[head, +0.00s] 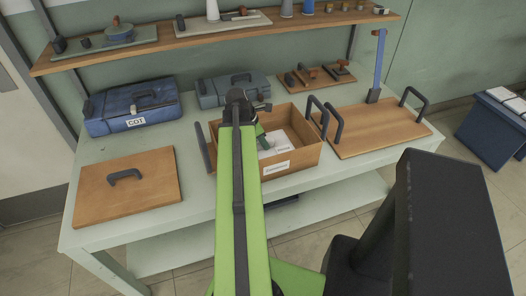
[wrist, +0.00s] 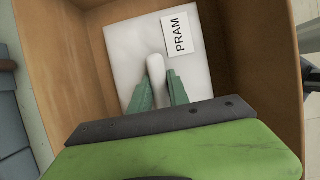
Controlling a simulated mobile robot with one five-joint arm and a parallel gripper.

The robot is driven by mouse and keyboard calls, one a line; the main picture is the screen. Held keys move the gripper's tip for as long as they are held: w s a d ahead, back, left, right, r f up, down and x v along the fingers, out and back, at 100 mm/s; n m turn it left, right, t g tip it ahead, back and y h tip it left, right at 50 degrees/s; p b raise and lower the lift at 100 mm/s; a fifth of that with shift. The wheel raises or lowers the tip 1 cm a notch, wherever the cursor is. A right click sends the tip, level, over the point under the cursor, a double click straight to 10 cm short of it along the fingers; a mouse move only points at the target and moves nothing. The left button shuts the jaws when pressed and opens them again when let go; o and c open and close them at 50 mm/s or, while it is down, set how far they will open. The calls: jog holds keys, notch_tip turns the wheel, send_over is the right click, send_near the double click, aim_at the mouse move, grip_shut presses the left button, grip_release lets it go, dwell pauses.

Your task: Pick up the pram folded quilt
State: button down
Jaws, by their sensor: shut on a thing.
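The pram folded quilt (wrist: 125,50) is a flat white slab with a white label reading PRAM. It lies in an open wooden box (wrist: 65,70). In the wrist view my gripper (wrist: 162,85) has its two green fingers on either side of a raised white ridge on the quilt, shut on it. In the head view my arm reaches into the box (head: 301,161), and part of the white quilt (head: 283,144) shows inside. My arm and the box wall hide the rest of it there. I cannot tell whether the quilt is off the box floor.
A wooden board with a dark handle (head: 150,190) lies left on the pale green table (head: 85,240). A blue case (head: 105,120) and a grey-blue case (head: 210,92) stand behind. A wooden tray with handles (head: 375,138) is at right. A shelf (head: 150,50) runs above.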

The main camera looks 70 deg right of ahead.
dwell(0.9)
notch_tip(320, 180, up, 11)
jog(key=p, duration=1)
jog(key=shift+f+p, duration=0.15)
jog(key=shift+p, duration=0.2)
